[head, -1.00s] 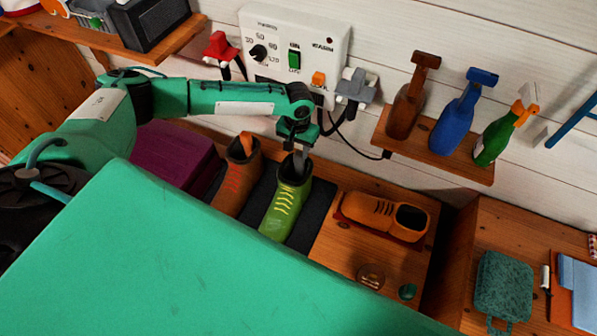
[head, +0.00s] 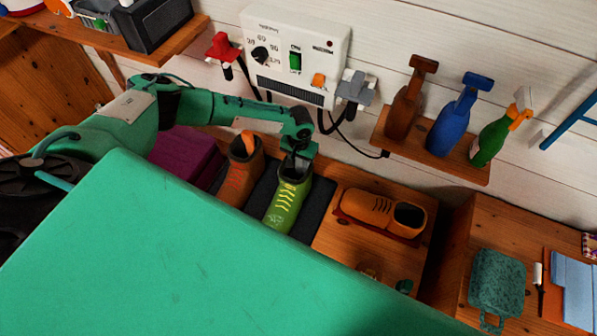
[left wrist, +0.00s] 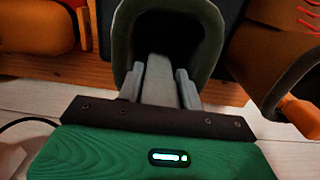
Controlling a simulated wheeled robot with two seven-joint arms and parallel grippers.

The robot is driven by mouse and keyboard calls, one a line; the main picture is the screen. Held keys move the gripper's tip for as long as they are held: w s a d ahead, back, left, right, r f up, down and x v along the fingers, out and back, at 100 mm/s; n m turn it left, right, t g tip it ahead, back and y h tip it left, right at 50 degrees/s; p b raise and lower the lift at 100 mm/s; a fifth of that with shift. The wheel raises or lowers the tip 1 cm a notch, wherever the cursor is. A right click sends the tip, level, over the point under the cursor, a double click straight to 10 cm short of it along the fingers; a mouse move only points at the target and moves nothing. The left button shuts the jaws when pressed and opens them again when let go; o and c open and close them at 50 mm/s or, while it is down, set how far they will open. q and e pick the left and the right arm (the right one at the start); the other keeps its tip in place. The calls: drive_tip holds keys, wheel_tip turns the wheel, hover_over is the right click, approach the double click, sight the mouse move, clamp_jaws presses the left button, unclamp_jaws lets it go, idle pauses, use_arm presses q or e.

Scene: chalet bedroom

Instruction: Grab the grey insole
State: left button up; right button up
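The green boot (head: 284,207) with yellow laces stands upright on a dark mat (head: 314,211). The grey insole (left wrist: 158,82) shows in the left wrist view as a pale strip standing in the boot's dark opening. My left gripper (left wrist: 160,88) points down at that opening, with one finger on each side of the strip. The fingers are apart; I cannot tell whether they touch the strip. In the head view the left gripper (head: 295,163) is right at the boot's top, and its fingertips and the insole are hidden. My right gripper is not in view.
An orange-brown boot (head: 240,171) stands close on the left. An orange shoe (head: 377,213) lies to the right. A white control box (head: 294,52) hangs on the wall behind, and a shelf with spray bottles (head: 450,116) juts out at right.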

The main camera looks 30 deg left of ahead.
use_arm(q)
clamp_jaws()
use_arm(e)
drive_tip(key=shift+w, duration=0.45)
use_arm(q)
drive_tip(key=shift+r, duration=0.1)
